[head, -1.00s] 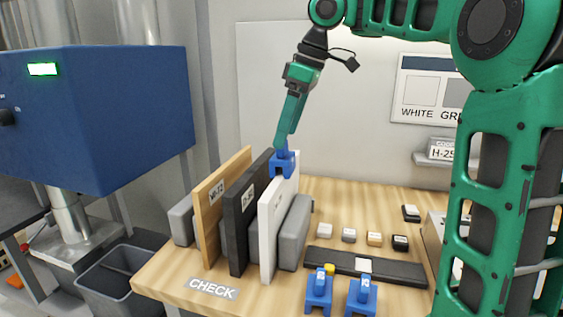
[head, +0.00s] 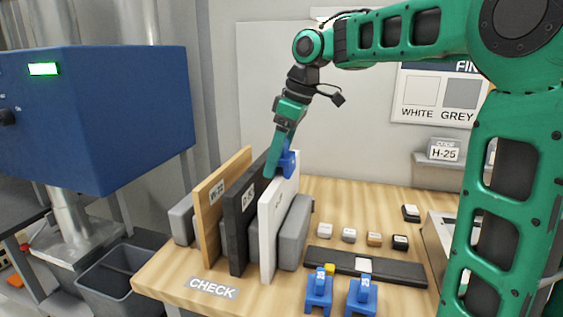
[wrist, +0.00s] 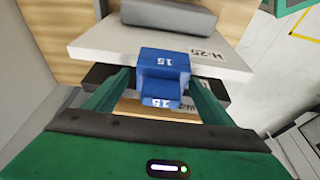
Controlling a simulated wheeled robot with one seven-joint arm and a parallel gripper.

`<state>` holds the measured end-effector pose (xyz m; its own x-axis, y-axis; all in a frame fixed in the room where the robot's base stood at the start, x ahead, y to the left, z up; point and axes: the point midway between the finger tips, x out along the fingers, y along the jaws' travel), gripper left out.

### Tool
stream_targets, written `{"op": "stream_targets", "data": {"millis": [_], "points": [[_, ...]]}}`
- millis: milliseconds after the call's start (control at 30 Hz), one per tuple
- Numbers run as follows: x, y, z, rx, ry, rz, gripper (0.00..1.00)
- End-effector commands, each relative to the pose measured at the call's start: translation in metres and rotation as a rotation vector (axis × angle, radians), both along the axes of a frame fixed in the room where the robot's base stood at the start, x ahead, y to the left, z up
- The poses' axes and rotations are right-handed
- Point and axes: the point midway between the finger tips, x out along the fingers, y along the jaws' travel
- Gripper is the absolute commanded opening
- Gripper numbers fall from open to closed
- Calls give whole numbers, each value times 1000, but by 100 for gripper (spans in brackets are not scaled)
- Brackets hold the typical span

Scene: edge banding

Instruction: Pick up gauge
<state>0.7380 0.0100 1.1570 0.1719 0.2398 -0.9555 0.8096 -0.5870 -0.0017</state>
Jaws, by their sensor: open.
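A blue gauge (head: 288,162) sits on the top edge of the white board (head: 268,235) standing in the row of panels. In the wrist view the blue gauge (wrist: 163,65) shows the number 15, and the white board (wrist: 222,62) reads H-25. My gripper (head: 270,172) is open, its fingers low by the left side of the gauge in the head view. In the wrist view my gripper (wrist: 163,88) has one finger on each side of the gauge's near part. Whether either finger touches it I cannot tell.
A black board (head: 240,228) and a wooden board (head: 209,222) stand left of the white one, with grey blocks (head: 293,236) at the row's ends. Two more blue gauges (head: 318,292) (head: 362,297) stand at the front, near a dark strip (head: 395,270).

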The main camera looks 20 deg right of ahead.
Motion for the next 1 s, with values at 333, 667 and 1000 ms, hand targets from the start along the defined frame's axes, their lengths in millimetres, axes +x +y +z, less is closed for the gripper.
{"op": "stream_targets", "data": {"millis": [333, 667, 1000], "points": [[1, 0, -4, -1, -1, 0, 69], [1, 0, -3, -1, -2, -1, 25], [1, 0, 6, 0, -2, -1, 25]]}}
